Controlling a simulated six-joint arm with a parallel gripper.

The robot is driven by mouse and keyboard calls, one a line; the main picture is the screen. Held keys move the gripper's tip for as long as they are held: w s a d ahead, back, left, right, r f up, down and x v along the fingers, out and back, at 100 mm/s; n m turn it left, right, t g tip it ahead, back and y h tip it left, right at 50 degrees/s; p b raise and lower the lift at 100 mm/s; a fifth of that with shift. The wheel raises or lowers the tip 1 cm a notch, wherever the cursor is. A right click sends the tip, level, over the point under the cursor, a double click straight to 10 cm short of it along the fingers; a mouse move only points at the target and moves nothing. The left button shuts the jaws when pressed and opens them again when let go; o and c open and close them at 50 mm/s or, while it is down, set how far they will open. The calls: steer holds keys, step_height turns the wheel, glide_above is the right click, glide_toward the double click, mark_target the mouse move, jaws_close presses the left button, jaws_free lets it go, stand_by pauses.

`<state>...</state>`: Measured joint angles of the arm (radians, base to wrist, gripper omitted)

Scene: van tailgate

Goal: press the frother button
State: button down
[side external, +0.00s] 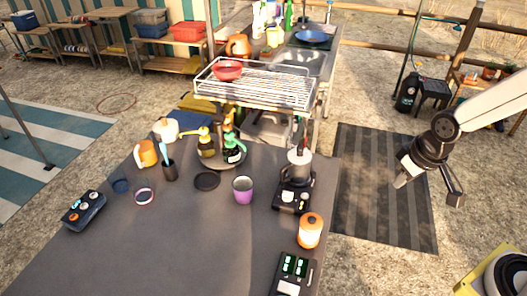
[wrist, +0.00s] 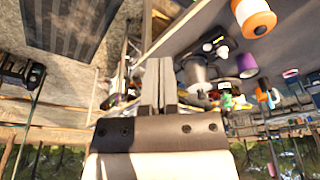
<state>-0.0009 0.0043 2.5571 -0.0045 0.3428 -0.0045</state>
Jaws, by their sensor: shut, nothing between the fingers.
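The frother (side external: 292,201) is a black base with pale buttons on its front, carrying a clear and metallic jug (side external: 299,166). It stands near the right edge of the grey table. The jug also shows in the wrist view (wrist: 196,72), beside the pale buttons (wrist: 221,51). My gripper (side external: 401,180) is shut and empty, up and to the right of the table over the striped mat side. It is well apart from the frother. In the wrist view its fingers (wrist: 159,66) lie together, left of the frother. Which button is meant, I cannot tell.
A knobbed box (side external: 84,210) is far left. A wire rack (side external: 255,85) rises behind. The front middle of the table is clear.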

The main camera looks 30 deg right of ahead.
steer(key=w, duration=0.1)
steer(key=n+t+y, duration=0.4)
steer(key=n+t, duration=0.1)
steer(key=n, duration=0.9)
glide_above(308, 196)
steer(key=shift+f, duration=2.6)
steer(key=shift+f, duration=0.2)
steer(key=shift+f, duration=4.2)
